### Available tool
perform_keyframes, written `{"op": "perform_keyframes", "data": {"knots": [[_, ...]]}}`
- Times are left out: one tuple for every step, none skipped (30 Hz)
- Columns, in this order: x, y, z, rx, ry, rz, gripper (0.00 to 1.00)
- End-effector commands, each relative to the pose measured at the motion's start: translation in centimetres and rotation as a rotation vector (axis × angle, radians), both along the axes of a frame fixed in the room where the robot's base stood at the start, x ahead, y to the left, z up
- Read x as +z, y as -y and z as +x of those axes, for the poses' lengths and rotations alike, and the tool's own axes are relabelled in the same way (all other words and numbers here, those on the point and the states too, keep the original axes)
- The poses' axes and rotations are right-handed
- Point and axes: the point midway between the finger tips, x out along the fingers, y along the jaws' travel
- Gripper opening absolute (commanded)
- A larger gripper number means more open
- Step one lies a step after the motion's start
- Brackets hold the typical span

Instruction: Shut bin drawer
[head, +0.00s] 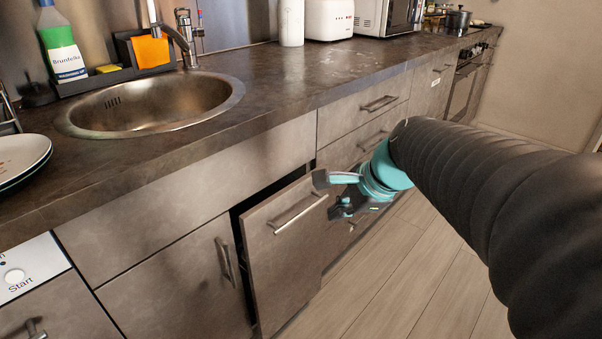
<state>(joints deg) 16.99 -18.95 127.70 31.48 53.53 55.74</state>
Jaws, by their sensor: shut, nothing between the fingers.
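The bin drawer (284,262) is a tall brown-grey front under the counter, right of the sink cabinet. It stands a little out from the cabinet, with a dark gap along its top and left edges. Its metal bar handle (300,213) is near the top of the front. My gripper (328,196) is shut and empty. It is by the drawer's upper right corner, right of the handle; I cannot tell whether it touches the front. The drawer's inside is hidden.
A sink cabinet door (180,285) adjoins the drawer on the left. Other drawers with bar handles (379,103) lie to the right, partly behind my arm. The countertop (290,105) overhangs above. The wooden floor (400,270) in front is clear.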

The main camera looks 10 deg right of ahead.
Motion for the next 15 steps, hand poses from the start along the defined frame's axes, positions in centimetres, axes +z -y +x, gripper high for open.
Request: {"op": "perform_keyframes", "data": {"knots": [[-0.3, 1.1, 1.8, -0.138, -0.037, 0.105, 0.0], [-0.3, 1.6, 2.8, -0.214, -0.056, 0.166, 0.0], [-0.2, 2.4, 4.0, -0.311, -0.082, 0.244, 0.0], [-0.2, 2.9, 4.8, -0.379, -0.1, 0.301, 0.0], [-0.2, 3.4, 5.5, -0.439, -0.115, 0.352, 0.0], [-0.2, 4.1, 6.4, -0.512, -0.136, 0.415, 0.0], [-0.2, 4.5, 7.0, -0.561, -0.15, 0.456, 0.0], [-0.1, 4.9, 7.5, -0.603, -0.161, 0.494, 0.0], [-0.2, 5.4, 8.1, -0.65, -0.175, 0.537, 0.0], [-0.1, 5.7, 8.5, -0.679, -0.183, 0.563, 0.0], [-0.1, 5.9, 8.8, -0.703, -0.191, 0.585, 0.0], [-0.1, 6.1, 9.1, -0.728, -0.199, 0.609, 0.0], [-0.1, 6.3, 9.2, -0.741, -0.202, 0.62, 0.0], [-0.2, 6.3, 9.4, -0.751, -0.206, 0.629, 0.0], [-0.3, 6.3, 9.6, -0.759, -0.209, 0.636, 0.0]]}}
